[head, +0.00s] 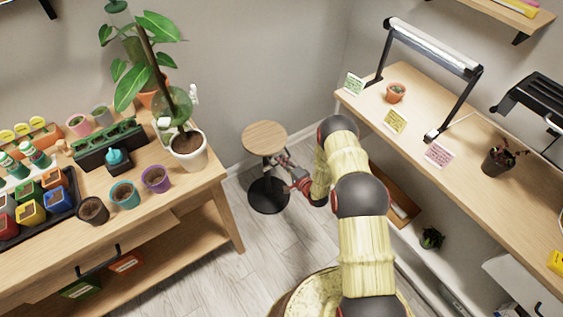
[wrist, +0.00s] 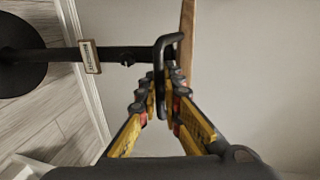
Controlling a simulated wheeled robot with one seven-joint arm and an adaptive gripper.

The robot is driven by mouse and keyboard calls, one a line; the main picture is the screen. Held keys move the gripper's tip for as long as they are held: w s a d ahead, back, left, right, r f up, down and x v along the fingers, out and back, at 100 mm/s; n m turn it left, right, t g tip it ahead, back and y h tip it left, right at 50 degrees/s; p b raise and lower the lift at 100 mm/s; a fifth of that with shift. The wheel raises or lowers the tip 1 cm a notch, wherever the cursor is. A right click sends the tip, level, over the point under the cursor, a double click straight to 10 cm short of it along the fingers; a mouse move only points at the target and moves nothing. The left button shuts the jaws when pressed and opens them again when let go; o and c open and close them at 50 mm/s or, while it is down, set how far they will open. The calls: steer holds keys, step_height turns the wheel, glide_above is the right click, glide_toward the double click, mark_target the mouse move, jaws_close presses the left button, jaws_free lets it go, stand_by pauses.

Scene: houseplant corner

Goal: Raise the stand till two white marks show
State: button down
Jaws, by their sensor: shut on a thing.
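The stand has a round wooden top (head: 264,138), a dark column and a round dark base (head: 268,195) on the floor. In the wrist view the stand appears sideways: its dark base (wrist: 18,58) is at left, the dark column (wrist: 65,55) runs across, and the top's edge (wrist: 188,35) is at right. A pale tag or collar (wrist: 91,57) sits on the column. I make out no white marks. My gripper (head: 284,164) is beside the column under the top. In the wrist view my gripper (wrist: 162,90) is shut on a black handle (wrist: 162,52) just below the top.
A plant table (head: 215,180) with pots stands at left, close to the stand. A wooden shelf (head: 500,195) with a lamp (head: 432,45) is at right. The wall is behind the stand; bare floor (head: 270,247) lies in front.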

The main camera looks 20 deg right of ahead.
stand_by(0.4)
step_height(320, 180, up, 14)
steer(key=p, duration=0.7)
steer(key=shift+r+p, duration=0.15)
steer(key=shift+p, duration=0.15)
steer(key=c, duration=2.2)
jaws_free()
steer(key=shift+c, duration=0.2)
steer(key=v, duration=1.2)
